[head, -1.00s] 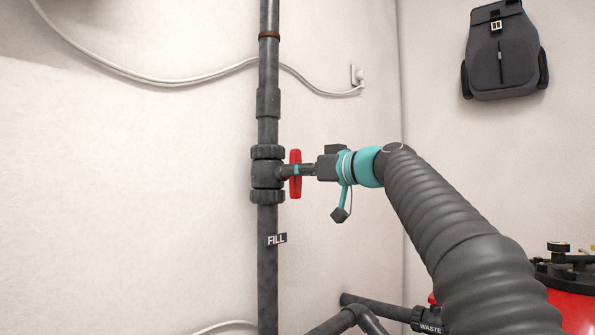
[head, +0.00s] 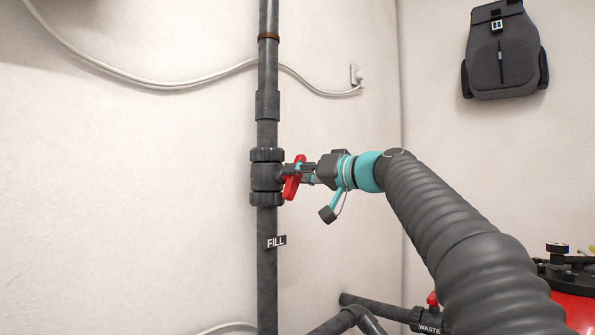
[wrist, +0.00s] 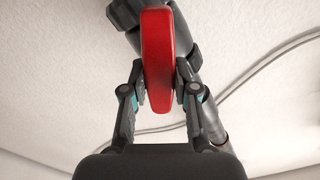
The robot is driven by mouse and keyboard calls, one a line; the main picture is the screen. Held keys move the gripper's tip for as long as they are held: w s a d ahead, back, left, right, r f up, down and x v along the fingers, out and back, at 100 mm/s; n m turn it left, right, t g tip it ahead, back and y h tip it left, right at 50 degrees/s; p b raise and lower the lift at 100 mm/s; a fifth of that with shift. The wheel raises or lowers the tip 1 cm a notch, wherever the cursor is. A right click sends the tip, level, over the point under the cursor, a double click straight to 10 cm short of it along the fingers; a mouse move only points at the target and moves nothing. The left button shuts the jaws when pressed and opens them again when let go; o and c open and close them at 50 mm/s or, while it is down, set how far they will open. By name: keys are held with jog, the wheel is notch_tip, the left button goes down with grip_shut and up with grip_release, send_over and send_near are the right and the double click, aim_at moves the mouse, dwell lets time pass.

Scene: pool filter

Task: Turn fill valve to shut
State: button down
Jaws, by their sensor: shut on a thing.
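The fill valve (head: 266,177) is a dark body with ribbed collars on a vertical grey pipe, above a FILL label (head: 276,242). Its red handle (head: 291,180) is slightly tilted from the pipe's line, top leaning right in the head view. My gripper (head: 302,171) reaches in from the right and is shut on the red handle. In the wrist view the red handle (wrist: 157,60) stands between the two fingers, with my gripper (wrist: 159,100) around its lower part. The handle hides part of the valve there.
A white cable (head: 190,82) crosses the wall behind the pipe to an outlet (head: 357,77). A WASTE pipe and valve (head: 428,318) and a red tank (head: 578,308) are low right. A dark backpack (head: 505,55) hangs on the right wall.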

jog(key=m+p, duration=0.2)
jog(key=m, duration=0.4)
jog(key=shift+w+d+m, duration=0.1)
jog(key=shift+w+m, duration=0.05)
jog(key=shift+m, duration=0.15)
jog(key=m+p, duration=0.1)
jog(key=m, duration=0.3)
jog(key=m+p, duration=0.1)
jog(key=shift+f+m+p, duration=0.3)
jog(key=shift+f+m, duration=0.05)
jog(key=shift+m, duration=0.05)
jog(key=c, duration=0.9)
grip_release()
jog(key=v, duration=1.2)
